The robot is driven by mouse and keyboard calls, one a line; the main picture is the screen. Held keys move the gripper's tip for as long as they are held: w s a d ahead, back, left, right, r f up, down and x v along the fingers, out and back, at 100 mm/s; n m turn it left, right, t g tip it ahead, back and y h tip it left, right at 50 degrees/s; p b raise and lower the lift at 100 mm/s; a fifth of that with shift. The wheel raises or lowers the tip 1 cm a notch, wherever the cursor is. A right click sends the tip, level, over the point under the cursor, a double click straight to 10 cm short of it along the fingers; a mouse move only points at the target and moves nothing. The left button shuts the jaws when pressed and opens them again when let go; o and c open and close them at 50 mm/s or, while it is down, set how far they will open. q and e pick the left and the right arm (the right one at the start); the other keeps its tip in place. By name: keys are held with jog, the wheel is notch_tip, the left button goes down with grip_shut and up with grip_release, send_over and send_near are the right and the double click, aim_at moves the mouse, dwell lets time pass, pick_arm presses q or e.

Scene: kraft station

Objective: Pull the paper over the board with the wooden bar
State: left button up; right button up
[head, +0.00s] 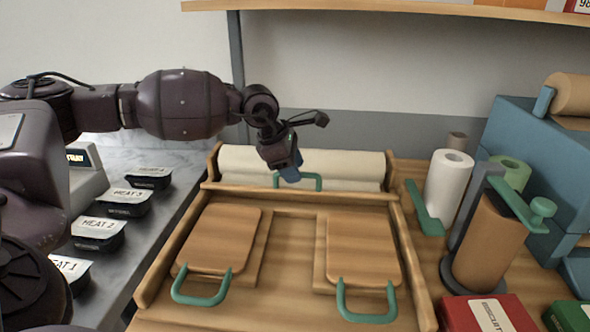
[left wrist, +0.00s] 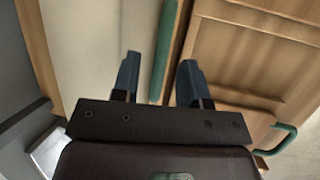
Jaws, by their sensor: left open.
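The off-white paper roll (head: 240,160) lies across the back of the wooden frame (head: 160,262). A thin wooden bar (head: 245,189) runs along the roll's front edge, with a green handle (head: 312,182) at its middle. My left gripper (head: 290,172) points down at the left part of this handle. In the left wrist view, the open blue fingers (left wrist: 158,78) stand either side of the green handle (left wrist: 164,45). I cannot tell whether they touch it. The board surface (head: 291,250) in front is bare of paper. My right gripper is not in view.
Two wooden paddles with green handles, left (head: 222,240) and right (head: 362,250), lie on the board. Black meat tubs (head: 98,233) stand at left. A white roll (head: 449,185), a brown roll (head: 487,245) and a red box (head: 485,313) stand at right. A shelf (head: 400,7) hangs above.

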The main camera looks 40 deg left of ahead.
pick_arm(q)
jog(key=shift+w+f, duration=0.1)
jog(key=shift+f, duration=0.1)
grip_shut()
jog(key=shift+d, duration=0.15)
dwell(0.3)
